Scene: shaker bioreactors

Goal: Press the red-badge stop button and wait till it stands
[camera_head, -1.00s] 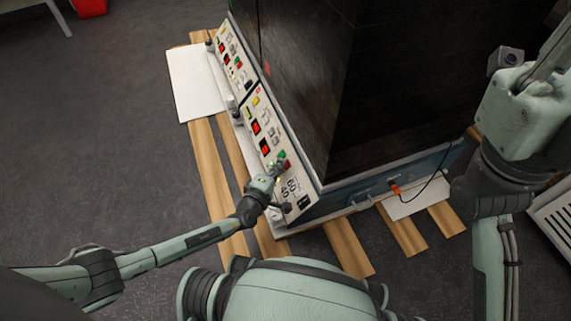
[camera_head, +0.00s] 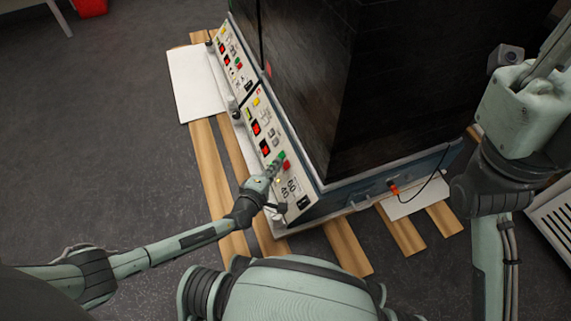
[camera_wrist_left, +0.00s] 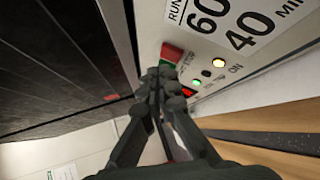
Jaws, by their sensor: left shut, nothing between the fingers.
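The near control panel (camera_head: 300,187) carries a red button (camera_head: 287,165) beside a green button (camera_head: 282,156). In the left wrist view the red button (camera_wrist_left: 172,52) shows just beyond my fingertips, with part of the green button below it. My left gripper (camera_head: 275,169) is shut and empty, its tips close in front of these buttons. It also shows in the left wrist view (camera_wrist_left: 165,72), covering part of the panel. I cannot tell whether the tips touch a button. A small red mark (camera_head: 258,92) is at the panel's top; I cannot read it as a badge.
A second similar panel (camera_head: 231,60) lies farther back. The dark shaker housing (camera_head: 400,80) rises behind the panels. Lit lamps (camera_wrist_left: 218,62) sit near "ON" in the wrist view.

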